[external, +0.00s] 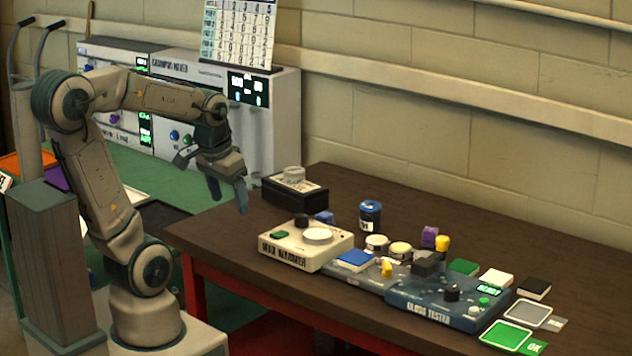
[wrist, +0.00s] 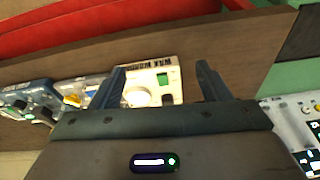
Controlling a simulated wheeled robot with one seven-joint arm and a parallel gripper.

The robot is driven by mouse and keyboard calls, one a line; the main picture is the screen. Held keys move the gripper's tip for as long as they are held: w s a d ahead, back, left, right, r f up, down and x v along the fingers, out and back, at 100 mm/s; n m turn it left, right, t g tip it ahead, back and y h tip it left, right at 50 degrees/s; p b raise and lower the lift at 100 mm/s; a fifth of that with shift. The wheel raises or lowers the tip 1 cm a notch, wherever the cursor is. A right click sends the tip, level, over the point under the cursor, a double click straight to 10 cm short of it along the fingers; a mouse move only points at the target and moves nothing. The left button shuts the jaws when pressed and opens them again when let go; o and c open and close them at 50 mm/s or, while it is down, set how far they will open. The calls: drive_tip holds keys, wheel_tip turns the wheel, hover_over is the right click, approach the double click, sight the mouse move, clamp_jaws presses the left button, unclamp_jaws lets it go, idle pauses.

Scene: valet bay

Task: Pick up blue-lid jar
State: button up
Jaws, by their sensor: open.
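The blue-lid jar (external: 370,215) stands upright on the brown table (external: 330,182) in the external view, behind the cream wax warmer (external: 322,258). It is dark with a pale label. I cannot make it out in the wrist view, where my gripper's body covers much of the picture. My gripper (external: 229,198) is open and empty, held in the air above the table's left end, to the left of the jar and well apart from it. In the wrist view my gripper's two fingers (wrist: 160,72) are spread, with the wax warmer (wrist: 160,72) beyond them.
A black box (external: 295,195) with a round pale item on top stands left of the jar. Several small tins, pads and blocks lie to its right, around the blue gloss tester (external: 430,303). The table behind the jar is clear. White machines (external: 270,110) stand behind my arm.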

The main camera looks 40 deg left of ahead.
drive_tip(key=w+d+r+m+p, duration=0.1)
drive_tip(key=w+r+m, duration=0.3)
drive_tip(key=w, duration=0.6)
drive_tip(key=m+g+p, duration=0.3)
drive_tip(key=m+p, duration=0.1)
drive_tip(key=m, duration=0.9)
hover_over(371, 216)
drive_tip(key=w+a, duration=0.1)
drive_tip(key=w, duration=0.2)
wheel_tip(371, 216, down, 6)
drive_tip(key=f, duration=0.8)
drive_tip(key=shift+s+p, duration=0.25)
drive_tip(key=shift+p, duration=0.05)
drive_tip(key=f, duration=0.1)
drive_tip(key=f+p, duration=0.1)
drive_tip(key=f, duration=0.1)
drive_tip(key=f+p, duration=0.1)
drive_tip(key=shift+s+a+f, duration=0.25)
drive_tip(key=shift+s+f, duration=0.1)
drive_tip(key=shift+f, duration=0.45)
drive_tip(key=c, duration=1.1)
